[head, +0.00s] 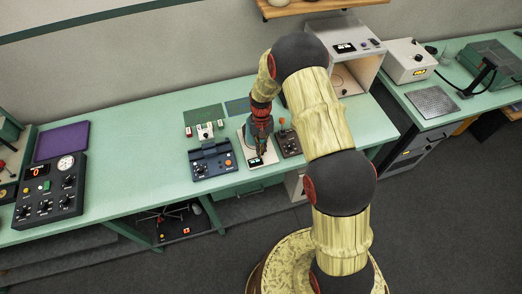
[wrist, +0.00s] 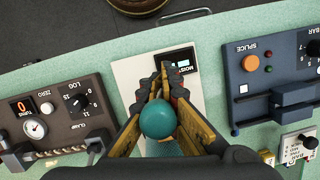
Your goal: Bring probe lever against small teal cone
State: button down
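A white panel unit (wrist: 133,72) with a small dark display (wrist: 183,62) lies under my gripper (wrist: 169,82) in the wrist view. A round teal knob (wrist: 158,117), which looks like the top of the probe lever, sits between the gold-lined fingers. The fingers close together just below the knob, and they look shut on the lever; the stem is hidden. No separate small teal cone can be made out; the gripper covers much of the panel. In the head view my gripper (head: 261,142) points down over the same white panel (head: 270,157).
A blue splice box (head: 213,160) stands left of the white panel in the head view. A dark clamp box (head: 290,146) with an orange-knobbed lever stands close on its right. A dark control box (head: 50,188) is far left. The green bench (head: 135,165) between is clear.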

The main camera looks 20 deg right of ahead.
jog(key=c, duration=2.1)
grip_release()
jog(key=shift+d, duration=0.1)
jog(key=shift+o, duration=0.5)
jog(key=v, duration=1.2)
jog(key=shift+w, duration=0.1)
